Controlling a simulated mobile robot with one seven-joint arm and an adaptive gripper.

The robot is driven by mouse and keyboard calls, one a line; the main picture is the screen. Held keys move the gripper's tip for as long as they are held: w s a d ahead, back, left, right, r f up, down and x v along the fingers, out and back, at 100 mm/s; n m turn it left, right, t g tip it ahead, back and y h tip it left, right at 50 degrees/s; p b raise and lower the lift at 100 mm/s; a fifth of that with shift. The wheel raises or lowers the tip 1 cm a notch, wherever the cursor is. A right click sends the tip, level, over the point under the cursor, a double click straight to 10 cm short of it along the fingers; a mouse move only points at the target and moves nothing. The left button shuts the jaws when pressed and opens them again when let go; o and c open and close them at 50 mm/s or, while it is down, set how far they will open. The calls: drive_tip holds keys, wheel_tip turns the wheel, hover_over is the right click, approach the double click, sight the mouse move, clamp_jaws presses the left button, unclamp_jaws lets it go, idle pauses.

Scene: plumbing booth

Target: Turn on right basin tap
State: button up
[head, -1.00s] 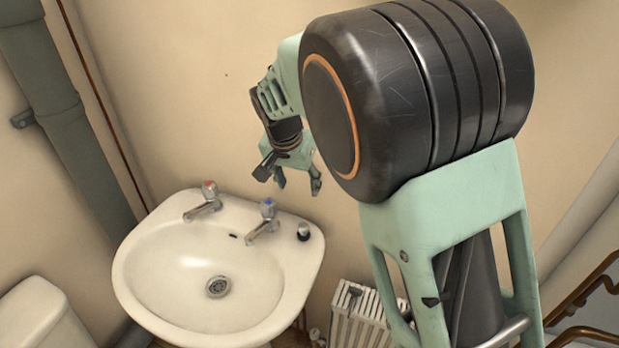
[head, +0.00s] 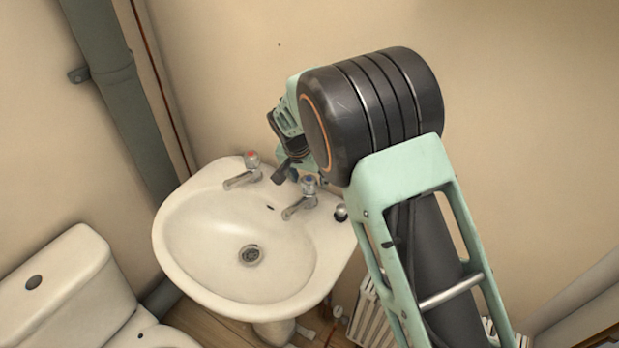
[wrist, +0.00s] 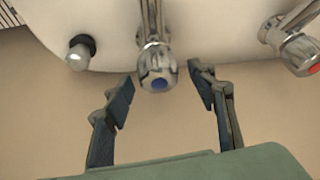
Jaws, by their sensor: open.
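The right basin tap (head: 304,196) is chrome with a blue-marked knob and stands on the back rim of the white basin (head: 190,275). In the wrist view its knob (wrist: 158,70) lies between the tips of my open gripper (wrist: 165,84), with a visible gap on each side. In the head view my gripper (head: 298,176) is just above and behind this tap, partly hidden by my arm. The left tap (head: 246,168) has a red mark; it also shows at the wrist view's right edge (wrist: 298,48).
A small dark and chrome fitting (head: 341,212) sits on the basin rim right of the blue tap. A toilet (head: 75,275) stands at the lower left. A grey pipe (head: 120,90) runs down the wall. A radiator (head: 372,320) is below right.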

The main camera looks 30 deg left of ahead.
drive_tip(key=shift+w+f, duration=0.15)
drive_tip(key=shift+f, duration=0.2)
drive_tip(key=shift+c, duration=0.4)
drive_tip(key=c, duration=1.1)
